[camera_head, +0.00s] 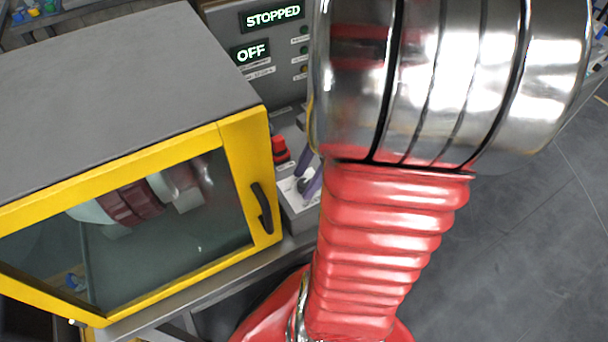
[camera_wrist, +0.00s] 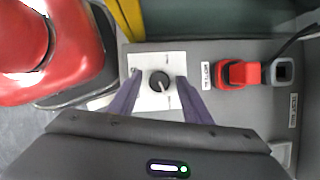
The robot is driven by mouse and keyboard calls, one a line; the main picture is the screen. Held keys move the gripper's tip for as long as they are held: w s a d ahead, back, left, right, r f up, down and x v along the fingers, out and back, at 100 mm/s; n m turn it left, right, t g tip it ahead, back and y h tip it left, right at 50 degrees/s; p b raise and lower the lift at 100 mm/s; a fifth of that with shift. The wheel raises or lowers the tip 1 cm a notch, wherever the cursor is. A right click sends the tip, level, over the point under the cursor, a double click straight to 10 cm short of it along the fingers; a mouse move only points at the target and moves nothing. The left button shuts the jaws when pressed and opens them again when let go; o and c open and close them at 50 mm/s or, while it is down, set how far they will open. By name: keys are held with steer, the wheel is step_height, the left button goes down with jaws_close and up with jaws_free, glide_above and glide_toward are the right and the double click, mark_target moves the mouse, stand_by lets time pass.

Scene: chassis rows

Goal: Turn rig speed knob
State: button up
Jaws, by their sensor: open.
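The speed knob (camera_wrist: 159,82) is a small dark round knob with a light pointer line, on a white plate (camera_wrist: 150,62) in the wrist view. My gripper (camera_wrist: 157,82) has two purple fingers, spread apart, one on each side of the knob. Gaps show between the fingers and the knob, and I cannot tell the depth between them. In the head view, my gripper's purple fingers (camera_head: 308,178) reach down to the white plate (camera_head: 296,193), partly hidden by my arm. The knob shows there only as a small dark spot.
A red switch (camera_wrist: 238,74) sits right of the plate; a grey socket (camera_wrist: 280,71) with a black cable is beyond it. A yellow-framed cabinet (camera_head: 232,165) with a glass door and black handle stands left of the controls. The panel behind (camera_head: 275,80) shows "STOPPED" and "OFF".

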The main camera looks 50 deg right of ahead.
steer(key=shift+c, duration=0.7)
steer(key=c, duration=0.9)
steer(key=shift+c, duration=0.2)
